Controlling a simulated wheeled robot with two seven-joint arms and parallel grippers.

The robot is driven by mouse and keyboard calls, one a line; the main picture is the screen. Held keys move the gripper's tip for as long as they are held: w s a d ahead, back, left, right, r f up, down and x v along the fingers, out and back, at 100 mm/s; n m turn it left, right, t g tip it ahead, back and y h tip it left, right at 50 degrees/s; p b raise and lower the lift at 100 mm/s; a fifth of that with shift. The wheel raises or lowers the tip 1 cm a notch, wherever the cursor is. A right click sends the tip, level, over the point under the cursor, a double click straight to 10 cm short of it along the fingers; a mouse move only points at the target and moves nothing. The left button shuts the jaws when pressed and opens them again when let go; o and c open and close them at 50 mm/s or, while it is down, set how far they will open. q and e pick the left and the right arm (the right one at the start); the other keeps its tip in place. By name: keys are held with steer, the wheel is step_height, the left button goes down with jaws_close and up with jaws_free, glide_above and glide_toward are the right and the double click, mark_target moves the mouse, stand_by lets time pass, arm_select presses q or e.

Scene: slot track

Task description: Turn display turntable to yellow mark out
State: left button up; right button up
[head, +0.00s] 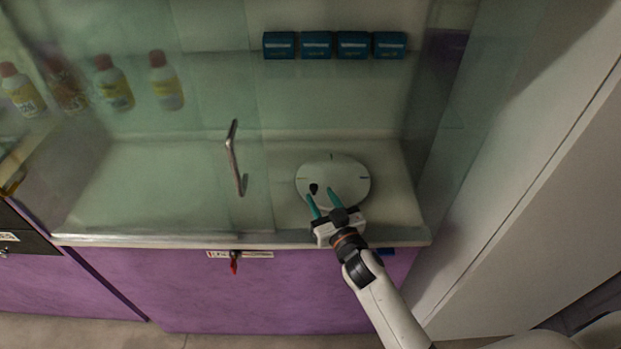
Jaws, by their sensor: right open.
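The display turntable (345,172) is a round white disc on the cabinet's lower floor, on the right side. A small black knob (314,188) stands on its front left part. Small marks sit around the rim: a dark one at the back, a bluish one at the right and a faint, possibly yellow one at the left. The front rim is partly hidden by my gripper. My right gripper (319,193) reaches in from the front with its teal fingers apart. Its fingertips are over the front of the disc, close to the knob; contact cannot be told. My left gripper is not in view.
A glass pane (190,165) with a metal handle (235,160) covers the cabinet's left and middle. Several blue boxes (316,45) and bottles (166,80) stand on the upper shelf. Keys (234,262) hang at the purple front. A side wall closes the right.

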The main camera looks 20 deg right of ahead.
mark_target(316, 189)
steer(key=w, duration=0.7)
steer(key=shift+a, duration=0.4)
jaws_close()
